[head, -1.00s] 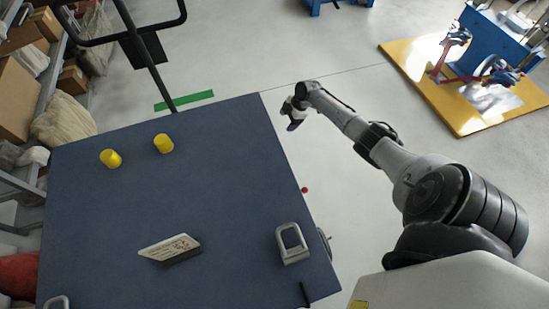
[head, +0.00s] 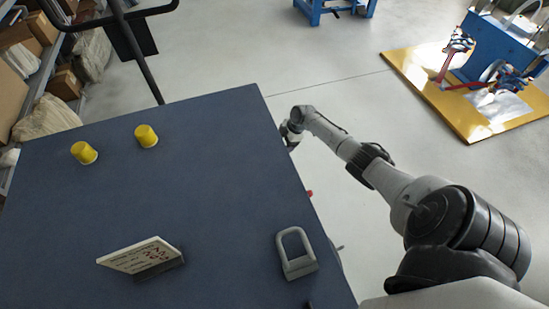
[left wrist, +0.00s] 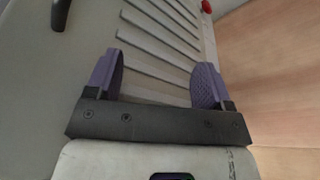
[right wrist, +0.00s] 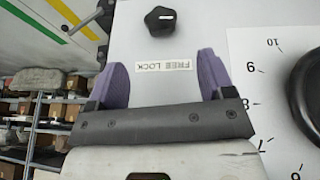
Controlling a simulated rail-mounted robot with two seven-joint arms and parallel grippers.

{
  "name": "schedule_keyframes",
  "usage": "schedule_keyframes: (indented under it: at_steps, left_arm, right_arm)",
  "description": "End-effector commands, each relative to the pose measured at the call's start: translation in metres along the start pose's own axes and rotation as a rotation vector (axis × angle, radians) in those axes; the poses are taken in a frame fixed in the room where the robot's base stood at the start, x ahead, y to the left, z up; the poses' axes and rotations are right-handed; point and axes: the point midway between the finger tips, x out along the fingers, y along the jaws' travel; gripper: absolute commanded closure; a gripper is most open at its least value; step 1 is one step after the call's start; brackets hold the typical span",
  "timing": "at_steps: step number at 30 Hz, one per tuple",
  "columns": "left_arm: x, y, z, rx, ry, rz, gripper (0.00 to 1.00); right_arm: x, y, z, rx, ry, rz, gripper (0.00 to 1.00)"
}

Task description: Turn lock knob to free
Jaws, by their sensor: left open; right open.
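The black lock knob (right wrist: 160,20) sits on a light panel at the top of the right wrist view. A short white mark on it lies right of its centre. A white label (right wrist: 163,66) with the words FREE and LOCK, seen upside down, is just below it. My right gripper (right wrist: 161,62) is open and empty, its purple fingers either side of the label and the knob beyond the tips. In the head view it is at the far right edge of the cabinet (head: 215,200), partly hidden. My left gripper (left wrist: 158,60) is open and empty, facing a slotted panel (left wrist: 165,30).
A large black dial (right wrist: 308,85) with a numbered scale is right of my right gripper. A red button (left wrist: 206,6) and a dark handle (left wrist: 60,14) are near the left one. Yellow caps (head: 146,136), a sign (head: 140,256) and a grey handle (head: 295,252) are on the cabinet top.

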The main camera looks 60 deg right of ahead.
Motion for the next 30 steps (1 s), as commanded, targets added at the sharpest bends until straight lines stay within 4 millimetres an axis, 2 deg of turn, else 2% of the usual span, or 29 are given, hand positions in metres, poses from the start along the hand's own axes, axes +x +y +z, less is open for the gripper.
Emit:
schedule_keyframes:
  at_steps: [1, 6, 15, 21, 30]
  left_arm:
    - [0.009, 0.000, 0.003, 0.000, 0.000, 0.000, 0.25]
    - [0.024, 0.000, 0.008, 0.003, -0.001, -0.002, 0.25]
    - [0.047, -0.001, 0.016, 0.007, -0.002, -0.006, 0.25]
    - [0.053, 0.000, 0.018, 0.006, -0.002, -0.005, 0.25]
    - [0.054, 0.001, 0.018, 0.003, -0.002, -0.003, 0.25]
  right_arm:
    - [0.015, 0.000, 0.001, 0.001, 0.003, 0.000, 0.25]
    - [0.048, 0.000, 0.001, 0.001, 0.002, 0.000, 0.25]
    - [0.090, 0.000, 0.001, 0.001, 0.000, 0.000, 0.25]
    - [0.102, 0.000, 0.000, -0.001, 0.000, 0.001, 0.25]
    - [0.104, 0.000, 0.000, -0.001, 0.000, 0.000, 0.25]
